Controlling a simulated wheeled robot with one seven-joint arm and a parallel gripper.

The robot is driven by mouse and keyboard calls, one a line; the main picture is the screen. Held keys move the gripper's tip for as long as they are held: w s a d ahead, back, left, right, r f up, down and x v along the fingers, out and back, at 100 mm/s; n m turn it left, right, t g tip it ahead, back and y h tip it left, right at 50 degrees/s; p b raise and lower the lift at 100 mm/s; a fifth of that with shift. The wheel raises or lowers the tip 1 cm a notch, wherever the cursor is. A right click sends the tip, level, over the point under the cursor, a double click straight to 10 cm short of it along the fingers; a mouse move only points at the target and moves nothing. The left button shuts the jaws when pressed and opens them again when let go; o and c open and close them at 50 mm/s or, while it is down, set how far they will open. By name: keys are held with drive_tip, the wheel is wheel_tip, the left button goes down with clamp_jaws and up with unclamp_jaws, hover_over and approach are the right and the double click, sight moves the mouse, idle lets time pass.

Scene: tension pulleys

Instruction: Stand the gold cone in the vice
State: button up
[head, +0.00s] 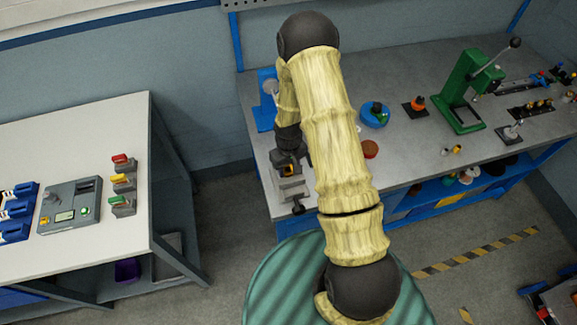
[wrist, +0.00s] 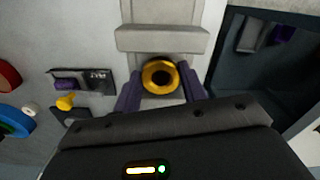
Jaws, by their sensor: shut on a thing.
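The gold cone (wrist: 160,65) shows in the wrist view from above as a gold ring with a dark centre. My gripper (wrist: 160,86) is shut on it, with one purple finger at each side. The cone is at the grey vice (wrist: 160,40), just below its wide jaw bar in the picture; I cannot tell whether it touches the vice or how deep it sits. In the head view the vice (head: 291,188) is at the bench's front left corner, and my gripper (head: 287,167) is right above it. The cone is mostly hidden there.
A blue dish (head: 374,115), a red-brown disc (head: 369,149), an orange-topped piece (head: 416,104) and a green press (head: 468,90) stand farther right on the bench. A white table (head: 110,130) is at left, across a gap. A small plate with a purple piece (wrist: 66,84) lies beside the vice.

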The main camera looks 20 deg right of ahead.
drive_tip(key=shift+f, duration=0.15)
drive_tip(key=o, duration=1.1)
wheel_tip(320, 180, up, 12)
drive_tip(key=b, duration=0.4)
drive_tip(key=shift+r, duration=0.2)
